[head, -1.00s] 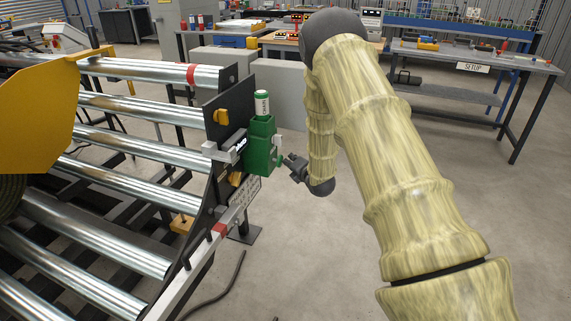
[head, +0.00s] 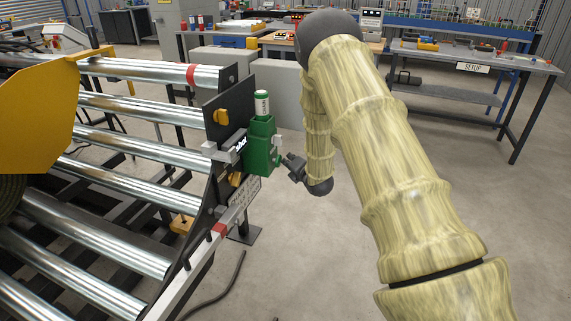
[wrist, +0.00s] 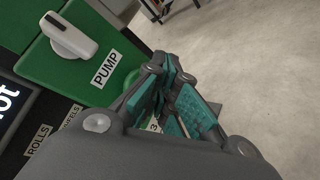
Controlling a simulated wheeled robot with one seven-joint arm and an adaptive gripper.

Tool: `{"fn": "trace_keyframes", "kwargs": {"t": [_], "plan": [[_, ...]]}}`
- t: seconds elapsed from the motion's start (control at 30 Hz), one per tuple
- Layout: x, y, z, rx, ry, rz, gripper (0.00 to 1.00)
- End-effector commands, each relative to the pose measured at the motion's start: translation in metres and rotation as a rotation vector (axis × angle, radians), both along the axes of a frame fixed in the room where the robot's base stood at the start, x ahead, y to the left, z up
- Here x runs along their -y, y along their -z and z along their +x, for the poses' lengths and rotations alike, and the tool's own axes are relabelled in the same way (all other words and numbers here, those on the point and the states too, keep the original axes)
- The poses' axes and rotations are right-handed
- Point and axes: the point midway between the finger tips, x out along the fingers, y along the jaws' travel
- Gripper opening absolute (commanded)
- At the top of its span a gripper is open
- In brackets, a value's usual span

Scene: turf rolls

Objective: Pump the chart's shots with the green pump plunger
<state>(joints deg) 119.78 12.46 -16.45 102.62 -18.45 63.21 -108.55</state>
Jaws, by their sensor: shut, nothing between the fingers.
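The green pump (head: 262,146) is mounted at the near end of the roller frame, with a green-and-white cartridge (head: 262,104) upright on top. In the wrist view, the pump's green face (wrist: 112,25) carries a white knob (wrist: 68,37) and a "PUMP" label (wrist: 106,69). A small green plunger (head: 280,161) sticks out of its right side. My gripper (head: 287,162) is shut and empty, with its tips at or very close to the plunger; I cannot tell whether they touch. In the wrist view the gripper (wrist: 163,95) hides most of the plunger.
A small display (head: 240,143) sits left of the pump; its text is only partly readable. The roller frame (head: 140,105) and a yellow guard (head: 38,118) fill the left. A cable (head: 228,285) lies on the floor. The SETUP bench (head: 474,68) stands back right. Floor right of the pump is open.

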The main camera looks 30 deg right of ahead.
Motion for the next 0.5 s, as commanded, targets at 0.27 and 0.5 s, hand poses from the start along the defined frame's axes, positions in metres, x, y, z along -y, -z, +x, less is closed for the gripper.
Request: {"fn": "trace_keyframes", "kwargs": {"t": [0.27, 0.5], "plan": [[0.005, -0.001, -0.006, 0.001, -0.002, 0.000, 0.00], [0.012, 0.000, -0.015, 0.000, -0.002, -0.001, 0.00]]}}
